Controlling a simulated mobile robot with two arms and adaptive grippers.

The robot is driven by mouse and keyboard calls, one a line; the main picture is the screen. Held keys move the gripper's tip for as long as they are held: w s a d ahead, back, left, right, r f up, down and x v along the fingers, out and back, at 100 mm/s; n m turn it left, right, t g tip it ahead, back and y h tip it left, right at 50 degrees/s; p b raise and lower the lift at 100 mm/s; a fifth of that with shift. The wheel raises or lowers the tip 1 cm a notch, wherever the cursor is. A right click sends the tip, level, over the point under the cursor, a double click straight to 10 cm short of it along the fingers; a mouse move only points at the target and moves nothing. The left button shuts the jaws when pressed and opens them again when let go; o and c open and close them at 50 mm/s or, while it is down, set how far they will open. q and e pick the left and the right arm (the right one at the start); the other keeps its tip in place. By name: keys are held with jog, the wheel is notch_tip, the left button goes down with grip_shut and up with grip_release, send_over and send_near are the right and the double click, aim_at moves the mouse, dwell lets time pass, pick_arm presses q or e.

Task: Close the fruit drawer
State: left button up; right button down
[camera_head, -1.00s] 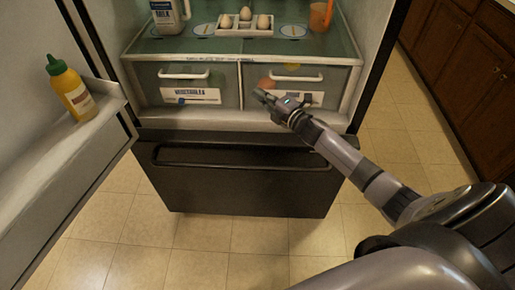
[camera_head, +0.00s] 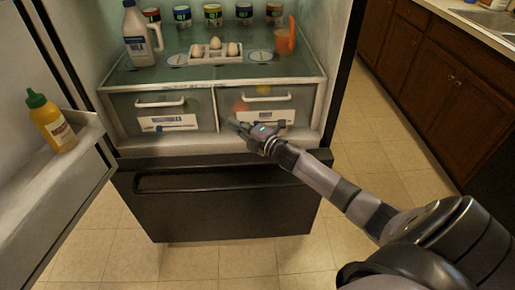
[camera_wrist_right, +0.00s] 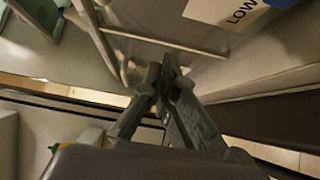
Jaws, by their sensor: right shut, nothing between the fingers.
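The fruit drawer (camera_head: 292,103) is the right one of two see-through drawers in the open fridge. It has a pale handle (camera_head: 265,97), and round fruit shows dimly through its front. Its front looks roughly level with the vegetable drawer (camera_head: 205,113) beside it; I cannot tell whether a small gap remains. My right gripper (camera_head: 233,123) is shut and empty, in front of the fruit drawer's lower left part near the divider. It hides part of the label. In the right wrist view the shut fingertips (camera_wrist_right: 163,72) are near a drawer front; contact is unclear. My left gripper is not in view.
The open fridge door (camera_head: 88,140) on the left holds a mustard bottle (camera_head: 52,124). A milk jug (camera_head: 138,40), an egg tray (camera_head: 215,59) and an orange cup (camera_head: 285,40) stand on the shelf above. A dark freezer drawer (camera_head: 220,210) lies below. Floor is clear at right.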

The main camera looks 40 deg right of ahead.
jog(key=v, duration=1)
jog(key=s+a+f+m+g+h, duration=0.7)
jog(key=s+f+m, duration=0.3)
jog(key=s+m, duration=0.3)
jog(key=s+a+m+g+y, duration=0.1)
jog(key=s+a+m+g, duration=0.3)
jog(key=s, duration=0.4)
jog(key=s+a+m+g+y, duration=0.25)
jog(key=s+a, duration=0.35)
jog(key=s, duration=0.3)
notch_tip(320, 180, down, 23)
jog(key=g+p, duration=0.2)
pick_arm(q)
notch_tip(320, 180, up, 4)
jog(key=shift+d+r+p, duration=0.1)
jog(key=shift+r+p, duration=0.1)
jog(key=shift+p, duration=1)
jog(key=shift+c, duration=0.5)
pick_arm(e)
jog(key=s+d+f+n, duration=0.1)
jog(key=s+d+f, duration=0.2)
jog(key=s+f, duration=1.2)
jog(key=s+g+h, duration=0.1)
jog(key=s, duration=0.2)
jog(key=shift+f, duration=0.3)
